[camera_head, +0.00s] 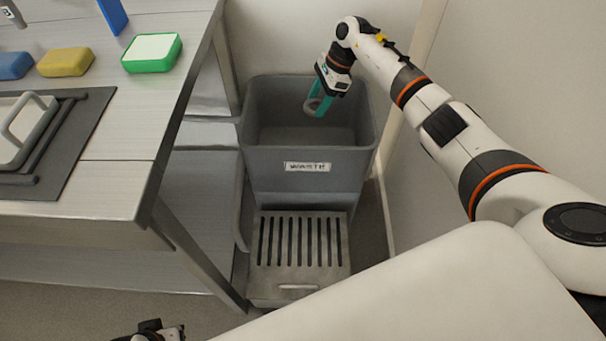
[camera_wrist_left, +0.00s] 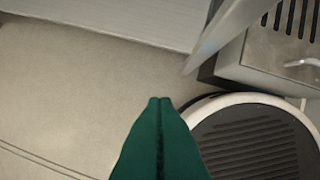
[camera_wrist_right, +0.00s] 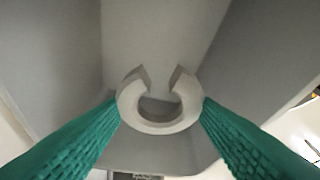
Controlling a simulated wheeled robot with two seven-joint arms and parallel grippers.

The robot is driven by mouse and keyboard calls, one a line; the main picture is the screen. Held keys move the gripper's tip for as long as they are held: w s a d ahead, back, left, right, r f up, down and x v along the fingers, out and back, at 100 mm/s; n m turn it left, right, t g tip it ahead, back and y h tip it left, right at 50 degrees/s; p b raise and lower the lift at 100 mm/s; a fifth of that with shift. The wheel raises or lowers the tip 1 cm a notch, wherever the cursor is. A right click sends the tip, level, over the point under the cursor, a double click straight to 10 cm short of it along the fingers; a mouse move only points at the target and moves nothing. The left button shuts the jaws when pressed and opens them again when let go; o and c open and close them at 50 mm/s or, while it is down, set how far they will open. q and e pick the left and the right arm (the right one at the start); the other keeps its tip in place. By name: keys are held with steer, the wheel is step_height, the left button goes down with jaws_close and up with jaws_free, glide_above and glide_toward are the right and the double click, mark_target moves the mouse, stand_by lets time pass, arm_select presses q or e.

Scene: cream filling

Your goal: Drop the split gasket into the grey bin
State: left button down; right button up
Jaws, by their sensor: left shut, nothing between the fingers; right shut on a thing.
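The split gasket (camera_wrist_right: 160,112) is a light grey ring with a gap, held between the green fingers of my right gripper (camera_wrist_right: 160,110) in the right wrist view. In the head view, my right gripper (camera_head: 318,105) hangs over the open mouth of the grey bin (camera_head: 262,164), which has a "WASTE" label. The gasket (camera_head: 311,104) shows small between the fingertips there. The bin's inner walls fill much of the right wrist view behind the gasket. My left gripper (camera_wrist_left: 160,101) is shut and empty, above the floor in the left wrist view.
A metal table stands left of the bin, with a green-rimmed white block (camera_head: 152,52), a yellow sponge (camera_head: 65,62) and a blue sponge (camera_head: 14,66) on it. A slotted metal box (camera_head: 298,285) sits in front of the bin. A wall is close on the right.

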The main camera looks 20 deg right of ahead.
steer(key=o, duration=1)
steer(key=shift+o, duration=0.2)
arm_select(q)
step_height(320, 180, down, 4)
steer(key=shift+f+p, duration=0.25)
steer(key=shift+p, duration=0.4)
arm_select(e)
steer(key=v, duration=1.2)
steer(key=shift+a, duration=0.1)
